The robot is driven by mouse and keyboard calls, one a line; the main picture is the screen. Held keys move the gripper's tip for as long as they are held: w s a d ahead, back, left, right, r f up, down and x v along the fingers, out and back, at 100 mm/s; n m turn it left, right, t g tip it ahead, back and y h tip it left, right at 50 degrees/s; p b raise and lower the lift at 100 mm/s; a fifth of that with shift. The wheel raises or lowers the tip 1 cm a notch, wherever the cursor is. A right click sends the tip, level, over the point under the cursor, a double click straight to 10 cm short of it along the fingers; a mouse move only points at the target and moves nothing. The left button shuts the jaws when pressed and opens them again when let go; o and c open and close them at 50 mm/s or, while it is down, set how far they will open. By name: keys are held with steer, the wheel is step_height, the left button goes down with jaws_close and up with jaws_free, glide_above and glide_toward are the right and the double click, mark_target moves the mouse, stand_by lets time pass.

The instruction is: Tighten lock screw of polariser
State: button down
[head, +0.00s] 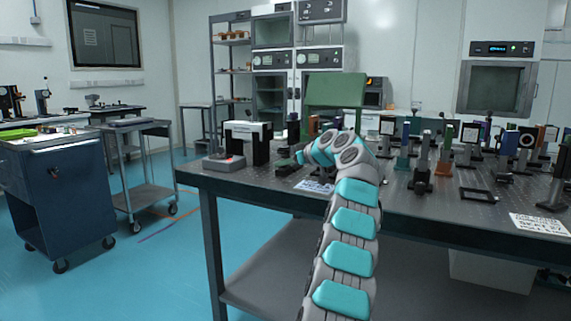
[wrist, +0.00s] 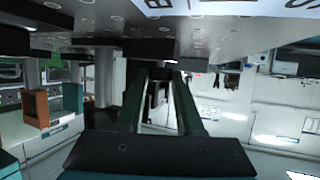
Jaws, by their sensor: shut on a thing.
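My arm reaches over the near optical table (head: 225,182), and my gripper (head: 284,164) is low over its left part, small and dark in the head view. In the wrist view, which looks upside down, the two long fingers of my gripper (wrist: 160,72) narrow towards a dark block (wrist: 150,48). The gripper is shut on a small dark part at the fingertips. I cannot make out whether this part is the polariser's lock screw. The polariser cannot be told for sure among the dark mounts.
A black-and-white bridge-shaped unit (head: 248,142) and a low grey box with a red spot (head: 224,162) stand left of my gripper. A green panel (head: 334,90) rises behind. Several post-mounted optics crowd the table's right side. A printed sheet (head: 314,187) lies near the front edge.

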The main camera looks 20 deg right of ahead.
steer(key=c, duration=0.5)
jaws_free()
steer(key=shift+c, duration=0.2)
steer(key=shift+b+v, duration=1.2)
steer(key=shift+v, duration=2.65)
steer(key=shift+s, duration=0.1)
